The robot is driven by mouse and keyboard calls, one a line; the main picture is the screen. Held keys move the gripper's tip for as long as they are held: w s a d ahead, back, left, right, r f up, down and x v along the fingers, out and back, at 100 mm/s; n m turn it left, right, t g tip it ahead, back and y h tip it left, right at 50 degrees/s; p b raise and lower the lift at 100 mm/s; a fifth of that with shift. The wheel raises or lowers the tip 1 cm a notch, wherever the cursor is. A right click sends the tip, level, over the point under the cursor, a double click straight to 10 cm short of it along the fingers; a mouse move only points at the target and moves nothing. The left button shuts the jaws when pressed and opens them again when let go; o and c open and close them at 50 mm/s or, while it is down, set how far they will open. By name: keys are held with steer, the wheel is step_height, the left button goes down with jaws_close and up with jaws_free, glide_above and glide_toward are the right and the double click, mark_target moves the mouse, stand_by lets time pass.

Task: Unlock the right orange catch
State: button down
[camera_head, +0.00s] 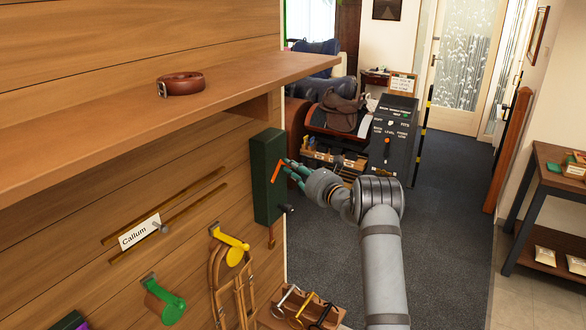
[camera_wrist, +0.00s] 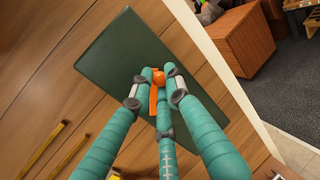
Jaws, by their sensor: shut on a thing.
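A dark green box (camera_head: 267,150) is fixed to the wooden wall, and it fills the upper middle of the wrist view (camera_wrist: 118,50). An orange catch (camera_head: 276,173) is on the box's side face; in the wrist view its round orange part (camera_wrist: 158,77) sits between my fingertips and a flat orange strip runs down from it. My gripper (camera_head: 290,168) has teal fingers, closed around the catch at the box; it also shows in the wrist view (camera_wrist: 159,71). The fingers hide part of the catch. I see only one orange catch.
A wooden shelf (camera_head: 120,95) with a brown leather strap (camera_head: 180,84) juts out above and left of the box. A dark knob (camera_head: 286,208) sits low on the box. Yellow (camera_head: 232,243) and green (camera_head: 163,300) hooks are on the wall below. Open carpet (camera_head: 440,240) lies to the right.

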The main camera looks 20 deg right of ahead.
steer(key=shift+f, duration=0.15)
steer(key=n+b, duration=0.1)
steer(key=b, duration=0.4)
steer(key=a+n+t+b, duration=0.1)
steer(key=n+b, duration=0.1)
steer(key=b, duration=0.4)
steer(key=shift+s+a+y, duration=0.15)
steer(key=shift+s+y, duration=0.15)
steer(key=shift+s, duration=0.1)
steer(key=shift+s+a+r+n+b, duration=0.1)
steer(key=shift+r+n+b, duration=0.35)
steer(key=shift+b, duration=0.5)
steer(key=shift+r, duration=0.15)
steer(key=c, duration=1.7)
jaws_free()
steer(key=shift+r, duration=0.1)
